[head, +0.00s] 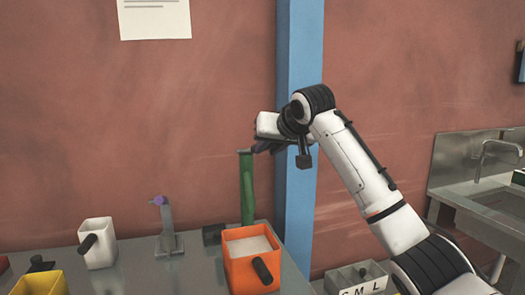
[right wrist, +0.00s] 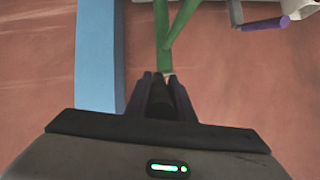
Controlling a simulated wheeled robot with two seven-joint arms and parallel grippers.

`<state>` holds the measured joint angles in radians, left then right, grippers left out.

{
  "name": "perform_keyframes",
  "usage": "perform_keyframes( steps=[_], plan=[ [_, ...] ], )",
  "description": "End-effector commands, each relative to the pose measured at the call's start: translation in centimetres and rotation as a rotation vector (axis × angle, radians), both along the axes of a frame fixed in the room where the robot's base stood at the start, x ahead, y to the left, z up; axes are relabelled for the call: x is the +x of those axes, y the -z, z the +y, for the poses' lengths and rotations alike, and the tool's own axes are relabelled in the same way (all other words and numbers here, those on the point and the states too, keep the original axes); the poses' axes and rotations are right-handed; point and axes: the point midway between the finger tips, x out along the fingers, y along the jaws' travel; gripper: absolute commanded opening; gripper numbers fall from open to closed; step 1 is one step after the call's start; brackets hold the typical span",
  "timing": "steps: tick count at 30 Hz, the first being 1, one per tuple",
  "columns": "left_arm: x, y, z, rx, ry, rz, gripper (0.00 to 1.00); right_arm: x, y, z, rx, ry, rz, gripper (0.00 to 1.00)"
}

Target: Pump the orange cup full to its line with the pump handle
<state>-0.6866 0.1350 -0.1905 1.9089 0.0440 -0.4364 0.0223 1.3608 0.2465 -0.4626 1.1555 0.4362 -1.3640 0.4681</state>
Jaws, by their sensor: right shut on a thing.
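The orange cup (head: 240,274) stands on the metal bench in front of the green pump, its black handle facing me. Pale powder shows inside it, a little below the rim; I cannot make out its line. The green pump (head: 248,190) rises upright behind the cup. My right gripper (head: 260,147) is at the pump's top. In the right wrist view, my right gripper (right wrist: 167,88) is shut on the dark grip of the pump handle (right wrist: 180,100), which joins the green bars. The fingers partly hide the grip. My left gripper is out of view.
A white cup (head: 98,251) and a yellow cup (head: 40,284) stand to the left. A grey device with a purple knob (head: 167,240) stands between the white and orange cups. A blue post (head: 300,190) is close behind my right gripper. A sink (head: 490,205) is at right.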

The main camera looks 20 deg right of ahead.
Motion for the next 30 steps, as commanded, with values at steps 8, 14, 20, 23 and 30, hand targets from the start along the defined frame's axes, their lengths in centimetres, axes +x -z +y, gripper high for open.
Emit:
perform_keyframes(
  steps=[8, 14, 20, 23, 30],
  plan=[
    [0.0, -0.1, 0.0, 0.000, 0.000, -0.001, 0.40, 0.0, -0.5, 0.0, 0.000, 0.001, -0.009, 0.23],
    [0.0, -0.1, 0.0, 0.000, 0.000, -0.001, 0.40, 0.0, -0.4, 0.0, 0.001, 0.001, -0.007, 0.40],
    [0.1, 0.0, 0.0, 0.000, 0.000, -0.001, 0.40, 0.0, -0.3, 0.0, 0.001, 0.002, -0.007, 0.40],
    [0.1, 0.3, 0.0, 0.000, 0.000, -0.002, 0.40, -0.6, -0.6, -0.1, 0.001, 0.001, -0.008, 0.40],
    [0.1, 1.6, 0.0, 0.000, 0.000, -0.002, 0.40, -4.2, -2.8, -0.3, 0.000, -0.001, -0.012, 0.40]
  ],
)
